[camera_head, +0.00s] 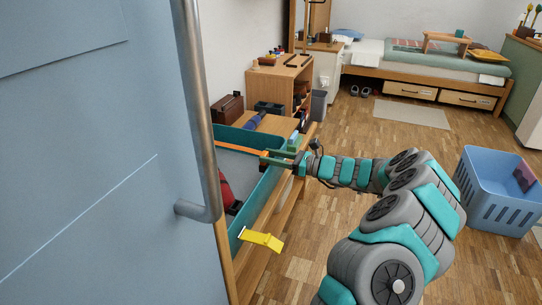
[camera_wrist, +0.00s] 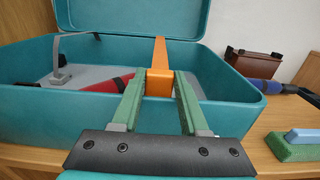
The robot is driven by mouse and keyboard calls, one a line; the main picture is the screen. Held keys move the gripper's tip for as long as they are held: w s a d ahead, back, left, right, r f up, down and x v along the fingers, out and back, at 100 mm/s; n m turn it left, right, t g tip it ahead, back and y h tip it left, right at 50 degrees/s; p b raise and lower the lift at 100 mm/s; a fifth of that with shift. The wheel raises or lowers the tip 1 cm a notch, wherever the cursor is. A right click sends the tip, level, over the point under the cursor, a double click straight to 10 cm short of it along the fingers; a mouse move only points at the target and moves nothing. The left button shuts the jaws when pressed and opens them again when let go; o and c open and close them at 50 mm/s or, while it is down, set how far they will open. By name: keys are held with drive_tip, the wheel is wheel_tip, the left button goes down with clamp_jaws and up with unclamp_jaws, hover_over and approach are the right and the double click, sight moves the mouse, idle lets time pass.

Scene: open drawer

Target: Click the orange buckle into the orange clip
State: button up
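An orange strap (camera_head: 242,150) runs across the open teal case toward my gripper (camera_head: 268,156). In the wrist view the strap (camera_wrist: 160,52) ends in a thick orange block, the buckle (camera_wrist: 159,84), between the green fingers of my gripper (camera_wrist: 160,86). Both fingers appear to touch its sides, so my gripper looks shut on it. The buckle is at the near wall of the teal case (camera_wrist: 50,115). I cannot make out a separate orange clip; it may be hidden behind the buckle or fingers.
A yellow flap (camera_head: 262,240) sticks out from the case's near side. A red item (camera_head: 227,192) lies inside the case. A green block with a blue handle (camera_wrist: 299,142) is on the wooden surface to the right. A blue door (camera_head: 90,150) fills the head view's left; a blue basket (camera_head: 497,195) stands right.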

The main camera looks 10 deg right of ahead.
drive_tip(key=o, duration=0.5)
drive_tip(key=shift+o, duration=0.2)
drive_tip(key=shift+d, duration=0.1)
drive_tip(key=v, duration=0.7)
drive_tip(key=shift+s+d, duration=0.2)
drive_tip(key=shift+d, duration=0.05)
